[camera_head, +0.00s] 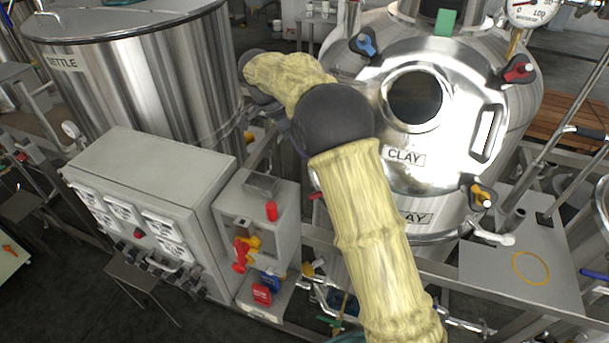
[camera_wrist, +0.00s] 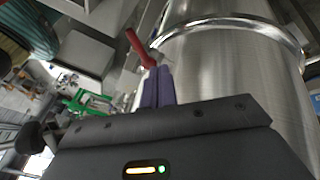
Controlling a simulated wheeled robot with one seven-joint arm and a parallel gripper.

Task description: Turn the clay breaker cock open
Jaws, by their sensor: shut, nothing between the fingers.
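The steel vessel labelled CLAY (camera_head: 455,130) stands behind my arm in the head view. In the wrist view, a red lever handle (camera_wrist: 138,48) sticks up at a slant beside a steel vessel wall (camera_wrist: 220,65); I take it for the cock's handle. My gripper (camera_wrist: 158,72) is shut, with its two purple fingers together and nothing between them. Its tips appear close to the lower end of the red lever; I cannot tell whether they touch. In the head view, my arm hides the gripper and most of the area beside the vessel.
A grey control cabinet (camera_head: 150,175) with dials stands at the left, beside a smaller box with a red button (camera_head: 271,211). Frame rails and pipes run below the vessel. Green parts (camera_wrist: 88,102) show left of my fingers.

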